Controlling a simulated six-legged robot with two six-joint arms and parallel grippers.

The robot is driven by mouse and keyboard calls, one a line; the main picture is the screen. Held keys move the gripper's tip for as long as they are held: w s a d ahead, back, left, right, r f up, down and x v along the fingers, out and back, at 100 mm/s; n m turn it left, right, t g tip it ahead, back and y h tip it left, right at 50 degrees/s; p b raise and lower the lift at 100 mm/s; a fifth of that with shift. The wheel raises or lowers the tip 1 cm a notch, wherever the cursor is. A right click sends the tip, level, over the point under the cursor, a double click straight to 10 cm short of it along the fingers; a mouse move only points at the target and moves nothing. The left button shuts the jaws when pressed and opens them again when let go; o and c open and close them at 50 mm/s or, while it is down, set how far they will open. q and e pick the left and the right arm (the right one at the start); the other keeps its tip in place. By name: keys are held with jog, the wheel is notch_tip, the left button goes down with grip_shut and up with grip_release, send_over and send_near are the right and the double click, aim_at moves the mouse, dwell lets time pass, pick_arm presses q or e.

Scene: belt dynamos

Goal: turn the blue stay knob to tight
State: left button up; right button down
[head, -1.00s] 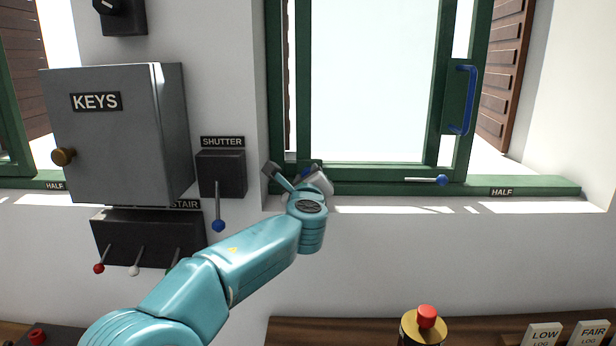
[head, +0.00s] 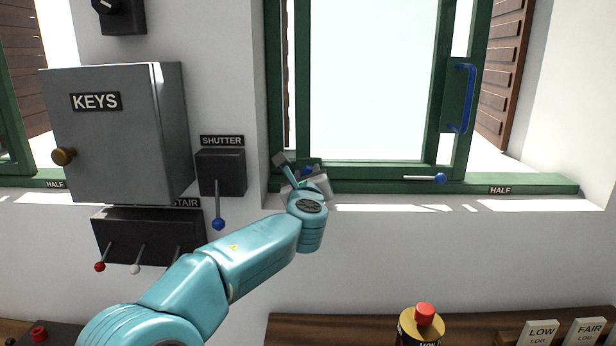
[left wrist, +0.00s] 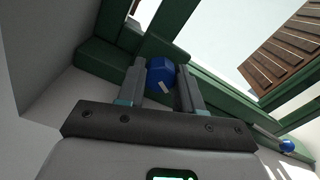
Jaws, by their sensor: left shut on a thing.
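The blue stay knob (left wrist: 161,75) sits at the lower left corner of the green window frame, with a small white mark on its face in the left wrist view. In the head view only a bit of the knob (head: 307,171) shows behind my gripper. My left gripper (head: 301,174) is at the knob. In the left wrist view its two fingers (left wrist: 161,86) stand on either side of the knob, shut on it. My right gripper is not in view.
A stay rod with a blue ball end (head: 440,179) lies along the green sill to the right. The blue window handle (head: 462,98) is above it. A shutter lever box (head: 221,173) and a grey keys cabinet (head: 118,135) are on the wall at left.

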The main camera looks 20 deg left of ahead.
pick_arm(q)
jog(key=o, duration=1)
jog(key=shift+d+f, duration=0.15)
jog(key=shift+f, duration=0.15)
jog(key=shift+o, duration=0.2)
jog(key=shift+r, duration=0.15)
jog(key=b+v, duration=0.5)
jog(key=v, duration=1.1)
jog(key=shift+s+b, duration=0.15)
jog(key=shift+b, duration=0.25)
